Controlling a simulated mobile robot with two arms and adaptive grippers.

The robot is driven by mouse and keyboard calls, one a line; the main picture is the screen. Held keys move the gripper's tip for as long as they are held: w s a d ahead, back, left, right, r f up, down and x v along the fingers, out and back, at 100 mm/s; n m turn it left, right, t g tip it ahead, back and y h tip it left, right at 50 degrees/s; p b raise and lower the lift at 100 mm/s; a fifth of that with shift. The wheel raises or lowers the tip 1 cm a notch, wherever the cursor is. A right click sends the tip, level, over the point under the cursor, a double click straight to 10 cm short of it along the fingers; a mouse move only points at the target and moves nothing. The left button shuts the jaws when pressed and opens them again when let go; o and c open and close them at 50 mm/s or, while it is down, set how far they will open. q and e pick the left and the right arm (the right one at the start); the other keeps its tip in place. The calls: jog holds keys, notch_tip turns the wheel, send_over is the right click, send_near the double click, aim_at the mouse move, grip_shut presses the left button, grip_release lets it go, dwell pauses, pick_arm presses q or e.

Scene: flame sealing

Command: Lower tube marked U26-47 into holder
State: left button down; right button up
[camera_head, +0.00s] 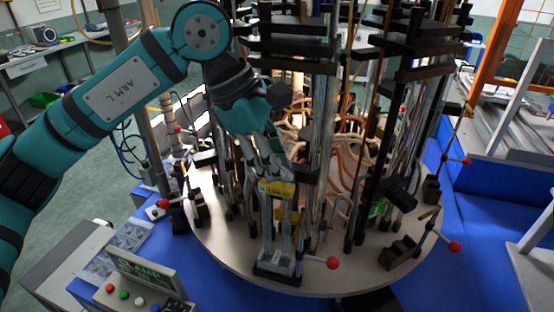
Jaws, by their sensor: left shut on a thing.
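My left gripper (272,166) reaches down from the upper left over the front of the round table. It is shut on a tube just above a yellow label (276,188). The lettering on the label is too small to read, so I cannot confirm the mark U26-47. The tube looks upright among clear vertical parts. Below it stands a holder with a black base (277,272) near the table's front edge. I cannot tell whether the tube's lower end touches the holder. My right gripper is not in view.
The round table (225,240) carries dense vertical rods, black clamps and curled hoses behind the gripper. Red-knobbed levers (333,262) stick out around its edge, another at the right (454,246). A control box with buttons (145,285) stands at front left.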

pick_arm(q)
jog(key=shift+f+b, duration=0.95)
jog(key=shift+f, duration=0.1)
dwell(0.4)
jog(key=c, duration=1.2)
grip_release()
jog(key=shift+o, duration=0.2)
jog(key=shift+r, duration=0.1)
jog(key=shift+r+p, duration=1.4)
jog(key=shift+r, duration=0.75)
